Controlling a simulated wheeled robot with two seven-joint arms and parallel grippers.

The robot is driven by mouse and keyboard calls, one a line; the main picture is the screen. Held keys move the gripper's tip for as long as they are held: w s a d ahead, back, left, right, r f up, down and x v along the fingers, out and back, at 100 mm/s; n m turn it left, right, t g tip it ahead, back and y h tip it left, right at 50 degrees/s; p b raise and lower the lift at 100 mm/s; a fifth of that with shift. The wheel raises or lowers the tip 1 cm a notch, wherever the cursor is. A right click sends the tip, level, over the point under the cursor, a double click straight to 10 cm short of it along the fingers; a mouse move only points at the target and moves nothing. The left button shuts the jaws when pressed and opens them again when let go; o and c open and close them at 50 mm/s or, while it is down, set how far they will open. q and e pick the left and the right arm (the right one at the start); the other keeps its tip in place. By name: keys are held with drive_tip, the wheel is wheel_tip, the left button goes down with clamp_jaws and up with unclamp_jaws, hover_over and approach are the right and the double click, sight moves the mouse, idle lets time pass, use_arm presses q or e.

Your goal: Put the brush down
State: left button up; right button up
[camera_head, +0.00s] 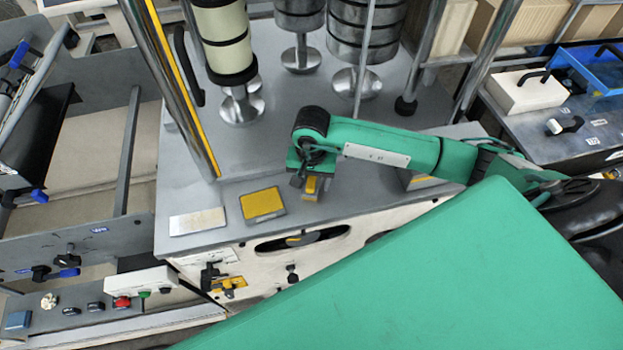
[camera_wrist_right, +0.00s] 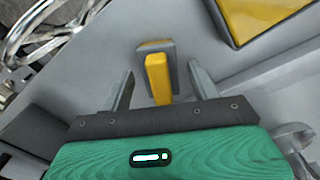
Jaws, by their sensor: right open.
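The brush shows in the wrist view as a yellow handle (camera_wrist_right: 158,78) on a grey block, and it appears to rest on the grey machine top. In the head view the brush (camera_head: 312,186) is small and partly hidden under my right wrist. My right gripper (camera_head: 304,180) is open above the machine top, right at the brush. In the wrist view the fingers of the right gripper (camera_wrist_right: 160,73) stand on either side of the yellow handle, with visible gaps. My left gripper is not in view.
A yellow pad with a grey rim (camera_head: 262,204) lies left of the brush, with a pale plate (camera_head: 197,221) beyond it. Upright metal posts (camera_head: 183,85) and rollers (camera_head: 223,40) stand behind.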

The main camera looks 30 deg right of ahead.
sight(311, 180)
drive_tip(key=shift+r+p, duration=0.2)
drive_tip(key=shift+p, duration=0.1)
wheel_tip(311, 180, up, 12)
drive_tip(key=b, duration=0.5)
drive_tip(key=shift+f, duration=0.15)
